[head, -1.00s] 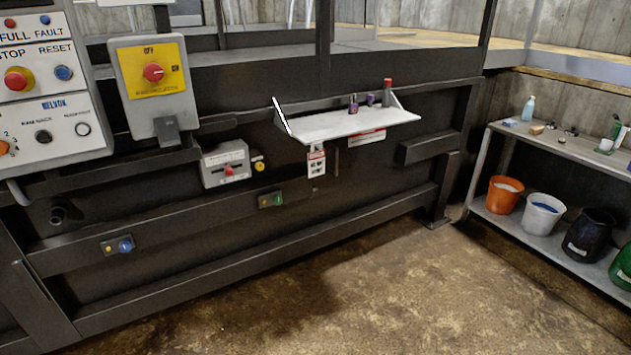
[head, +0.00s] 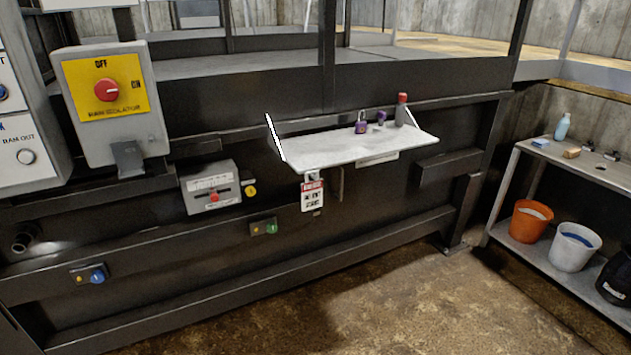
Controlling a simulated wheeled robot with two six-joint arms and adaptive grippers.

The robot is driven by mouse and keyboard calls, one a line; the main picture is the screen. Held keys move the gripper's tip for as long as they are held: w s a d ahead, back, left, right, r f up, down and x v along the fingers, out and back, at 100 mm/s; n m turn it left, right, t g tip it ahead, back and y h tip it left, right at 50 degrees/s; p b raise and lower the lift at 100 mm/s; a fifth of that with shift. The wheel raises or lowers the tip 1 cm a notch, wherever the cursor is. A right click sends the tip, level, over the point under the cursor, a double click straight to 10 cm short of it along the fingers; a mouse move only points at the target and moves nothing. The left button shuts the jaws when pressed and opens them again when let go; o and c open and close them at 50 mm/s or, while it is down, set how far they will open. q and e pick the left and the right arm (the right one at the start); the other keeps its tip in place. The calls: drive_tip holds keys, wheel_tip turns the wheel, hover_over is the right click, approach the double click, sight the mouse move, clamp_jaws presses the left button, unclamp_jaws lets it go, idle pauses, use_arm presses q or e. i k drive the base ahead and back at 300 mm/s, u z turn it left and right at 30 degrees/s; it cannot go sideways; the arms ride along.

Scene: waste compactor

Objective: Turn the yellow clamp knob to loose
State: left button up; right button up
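Several small yellow parts show on the dark machine front, and I cannot tell for certain which is the clamp knob. A round yellow knob (head: 250,191) sits just right of a grey box with a red lever (head: 213,198). A small yellow spot (head: 79,281) is on a plate beside a blue knob (head: 97,277) at the lower left. Another small plate, to the right of that one, carries a dull yellow spot (head: 257,229) beside a green knob (head: 271,229). Their markings are too small to read. Neither of my grippers is in view.
A grey isolator box (head: 70,130) with a red switch stands out at the upper left. A white shelf (head: 330,145) juts from the machine, holding purple padlocks and a red-topped bottle. A bench (head: 510,160) with buckets is at right. The floor (head: 330,310) in front is clear.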

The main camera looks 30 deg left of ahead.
sight(250, 191)
drive_tip(key=z, duration=0.15)
drive_tip(key=i, duration=1.2)
drive_tip(key=u, duration=0.9)
drive_tip(key=i, duration=0.8)
drive_tip(key=u, duration=0.6)
